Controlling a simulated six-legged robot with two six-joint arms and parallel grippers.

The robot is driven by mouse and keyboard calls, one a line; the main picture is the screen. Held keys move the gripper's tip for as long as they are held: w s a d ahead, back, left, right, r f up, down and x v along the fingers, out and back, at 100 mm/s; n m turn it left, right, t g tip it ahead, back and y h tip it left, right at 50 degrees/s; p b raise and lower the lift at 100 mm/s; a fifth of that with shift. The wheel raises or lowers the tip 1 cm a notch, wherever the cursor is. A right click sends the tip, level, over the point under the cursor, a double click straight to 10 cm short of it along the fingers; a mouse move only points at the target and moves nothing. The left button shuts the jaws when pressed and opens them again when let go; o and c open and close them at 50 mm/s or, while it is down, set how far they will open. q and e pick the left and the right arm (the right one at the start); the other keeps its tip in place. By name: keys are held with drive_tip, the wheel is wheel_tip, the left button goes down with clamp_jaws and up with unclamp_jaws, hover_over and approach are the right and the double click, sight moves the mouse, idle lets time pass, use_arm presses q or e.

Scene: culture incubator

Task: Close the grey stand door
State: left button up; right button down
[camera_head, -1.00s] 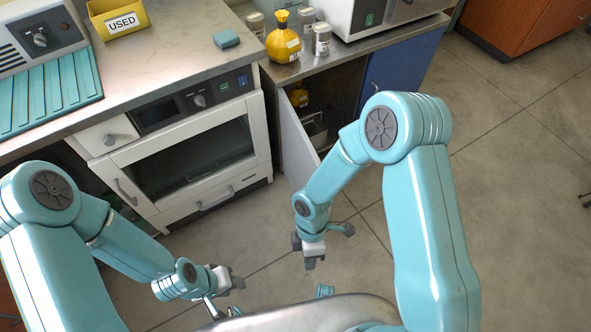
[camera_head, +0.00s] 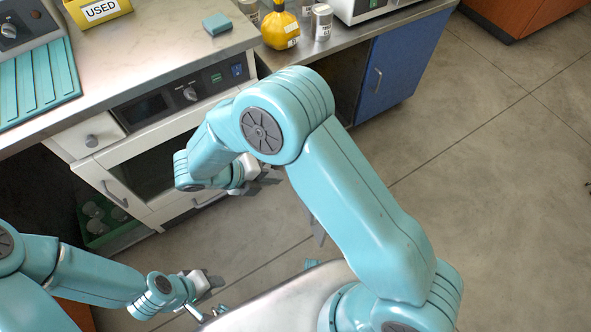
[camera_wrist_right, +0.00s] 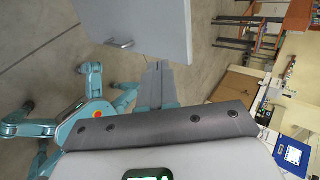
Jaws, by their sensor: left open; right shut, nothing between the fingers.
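The grey stand door shows in the right wrist view as a pale flat panel (camera_wrist_right: 172,22) with a small bar handle (camera_wrist_right: 120,43). In the head view my right arm hides most of it; a thin grey sliver below the arm may be its edge. The stand's dark open compartment (camera_head: 345,82) shows left of the blue door. My right gripper (camera_head: 264,181) is shut and empty, in front of the white incubator; its fingers (camera_wrist_right: 160,84) point toward the panel, and I cannot tell if they touch it. My left gripper (camera_head: 212,283) is open and empty at lower left.
The blue door (camera_head: 400,62) is closed. A yellow flask (camera_head: 281,30) and several jars stand on the stand's top. The white incubator (camera_head: 150,150) is to the left. Open floor (camera_head: 480,190) lies to the right.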

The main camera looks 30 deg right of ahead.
drive_tip(key=d+r+x, duration=0.1)
drive_tip(key=r+x, duration=0.1)
drive_tip(key=x, duration=1)
drive_tip(key=shift+s+d+f+b, duration=0.25)
drive_tip(key=shift+s+d+b, duration=0.1)
drive_tip(key=shift+d, duration=0.25)
